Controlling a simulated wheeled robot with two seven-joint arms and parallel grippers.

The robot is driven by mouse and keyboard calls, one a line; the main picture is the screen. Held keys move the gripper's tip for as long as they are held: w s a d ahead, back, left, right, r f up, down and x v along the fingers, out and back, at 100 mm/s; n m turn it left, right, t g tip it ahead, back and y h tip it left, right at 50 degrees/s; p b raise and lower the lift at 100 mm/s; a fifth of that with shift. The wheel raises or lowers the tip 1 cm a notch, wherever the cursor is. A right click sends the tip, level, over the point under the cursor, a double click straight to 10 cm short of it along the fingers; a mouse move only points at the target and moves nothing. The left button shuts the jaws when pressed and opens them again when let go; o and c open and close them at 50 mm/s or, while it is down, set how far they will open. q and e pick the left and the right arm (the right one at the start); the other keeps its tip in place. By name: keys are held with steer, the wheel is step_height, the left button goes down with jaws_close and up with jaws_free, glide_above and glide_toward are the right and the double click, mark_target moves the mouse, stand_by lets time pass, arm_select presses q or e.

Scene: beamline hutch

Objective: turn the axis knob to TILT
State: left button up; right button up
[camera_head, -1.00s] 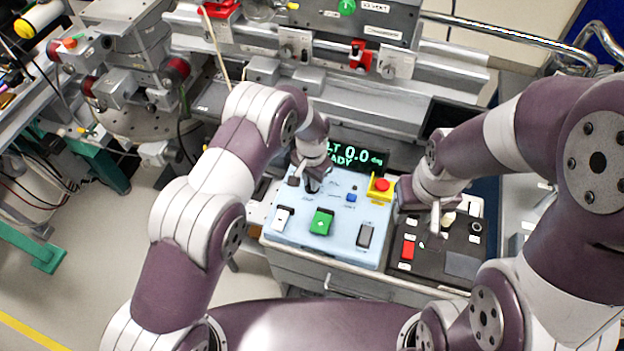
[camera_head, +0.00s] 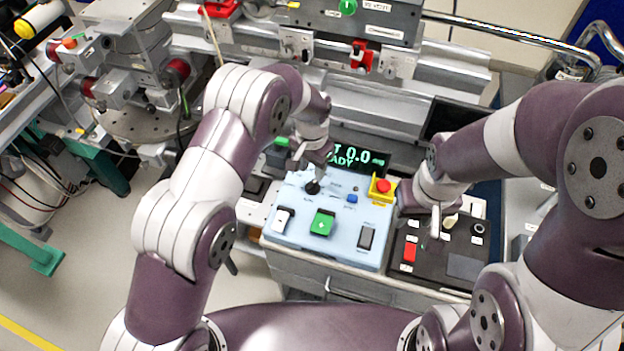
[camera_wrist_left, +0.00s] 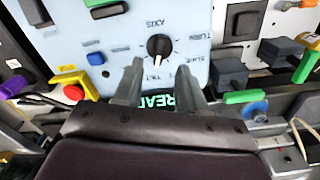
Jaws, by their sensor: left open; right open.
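The black axis knob (camera_head: 313,187) stands on the light blue control panel (camera_head: 345,230). In the left wrist view the knob (camera_wrist_left: 158,46) has a white pointer line aimed at the TILT label (camera_wrist_left: 155,77). My left gripper (camera_head: 320,172) is open just behind and above the knob. In the left wrist view its two fingers (camera_wrist_left: 160,68) are apart with nothing between them, clear of the knob. The display (camera_head: 355,157), partly hidden by my left arm, shows part of a word ending in T, 0.0 and part of READY. My right gripper (camera_head: 436,222) is open over the dark panel.
The blue panel also carries a green button (camera_head: 322,223), a white switch (camera_head: 282,219), a dark switch (camera_head: 366,237) and a red emergency button on yellow (camera_head: 381,187). A dark panel (camera_head: 465,265) with a red switch (camera_head: 409,252) lies to the right. Beamline rails stand behind.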

mark_target(312, 184)
arm_select(q)
step_height(312, 184, up, 7)
steer(key=shift+b, duration=0.45)
steer(key=shift+f, duration=0.1)
